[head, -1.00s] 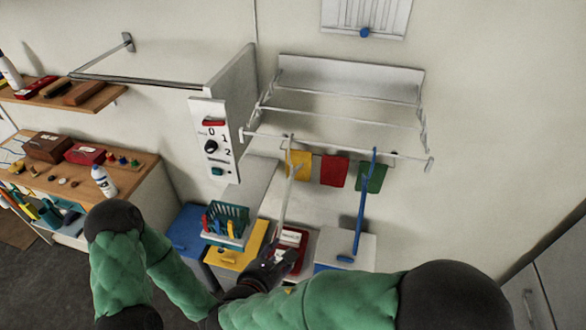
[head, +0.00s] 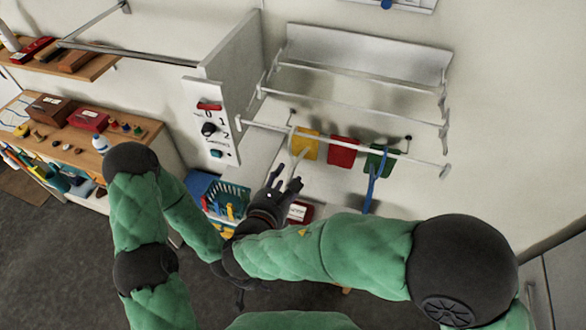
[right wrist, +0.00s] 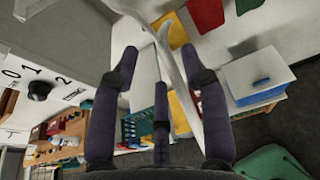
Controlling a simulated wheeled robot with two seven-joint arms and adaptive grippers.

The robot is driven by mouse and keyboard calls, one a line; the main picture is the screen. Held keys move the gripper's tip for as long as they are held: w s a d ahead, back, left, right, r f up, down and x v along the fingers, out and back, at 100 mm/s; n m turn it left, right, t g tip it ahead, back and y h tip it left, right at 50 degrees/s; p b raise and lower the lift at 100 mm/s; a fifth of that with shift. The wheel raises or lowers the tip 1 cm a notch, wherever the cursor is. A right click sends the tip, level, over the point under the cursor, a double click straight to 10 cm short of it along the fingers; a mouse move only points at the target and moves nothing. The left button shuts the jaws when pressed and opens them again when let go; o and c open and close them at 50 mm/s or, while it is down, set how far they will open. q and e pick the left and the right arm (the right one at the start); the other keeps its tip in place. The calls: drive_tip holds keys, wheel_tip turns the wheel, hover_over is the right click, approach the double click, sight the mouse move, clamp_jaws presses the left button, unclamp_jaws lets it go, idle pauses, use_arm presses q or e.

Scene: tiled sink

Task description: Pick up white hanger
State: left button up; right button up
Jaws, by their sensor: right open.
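The white hanger (head: 293,160) hangs from the front bar of the white wall rack (head: 330,136), in front of the yellow cloth. My right gripper (head: 284,178) is open and empty just below and beside the hanger. In the right wrist view, the hanger (right wrist: 181,88) runs as a pale strip between the spread fingers of my right gripper (right wrist: 160,60). Whether any finger touches it I cannot tell. My left arm comes in from the left. A small dark part of my left gripper (head: 240,296) seems to show below the right forearm; the rest is hidden.
A blue hanger (head: 370,186) hangs further right on the bar. Yellow (head: 306,146), red (head: 345,151) and green (head: 378,161) cloths hang behind. A teal basket (head: 228,200) stands below. A control panel (head: 209,130) is left of the rack.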

sight(292, 166)
drive_tip(key=shift+x, duration=3)
drive_tip(key=shift+s, duration=0.1)
clamp_jaws()
